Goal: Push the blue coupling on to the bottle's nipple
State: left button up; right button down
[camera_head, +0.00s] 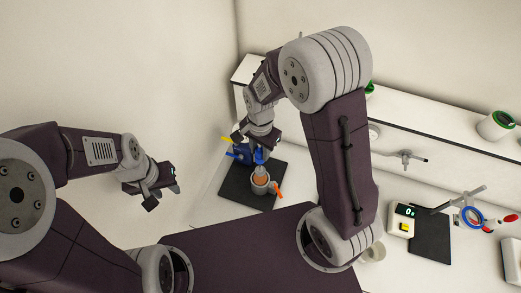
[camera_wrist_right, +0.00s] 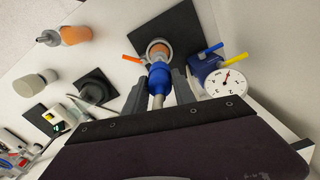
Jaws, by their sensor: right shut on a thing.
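The blue coupling (camera_wrist_right: 160,80) is between the two fingers of my right gripper (camera_wrist_right: 160,74), which is shut on it. A pale hose or tube runs back from it towards the wrist. The coupling also shows in the head view (camera_head: 259,156), just above the bottle. The bottle (camera_wrist_right: 161,50), with orange contents, stands in a grey ring holder with an orange lever (camera_wrist_right: 132,59). The coupling lines up over the bottle's top in the wrist view and hides the nipple. I cannot tell whether they touch. My left gripper (camera_head: 162,190) is open and empty, away to the left.
A black mat (camera_head: 236,186) lies under the bottle. Beside it is a blue pump-like box (camera_wrist_right: 204,68) with blue and yellow levers and a round gauge (camera_wrist_right: 226,83). A small display unit (camera_head: 402,217) and another black mat (camera_head: 431,238) are at the right.

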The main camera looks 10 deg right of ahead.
aim_at(260, 166)
jog(key=shift+f+b, duration=0.6)
jog(key=shift+f, duration=0.3)
notch_tip(260, 166, down, 2)
jog(key=shift+d+f+b, duration=0.1)
jog(key=shift+d+b, duration=0.05)
jog(key=shift+b, duration=0.8)
jog(key=shift+r, duration=0.3)
jog(key=shift+a+p, duration=0.2)
jog(key=shift+p, duration=0.15)
jog(key=shift+d, duration=0.1)
jog(key=shift+d, duration=0.1)
jog(key=shift+f+b, duration=1.25)
jog(key=shift+f, duration=0.65)
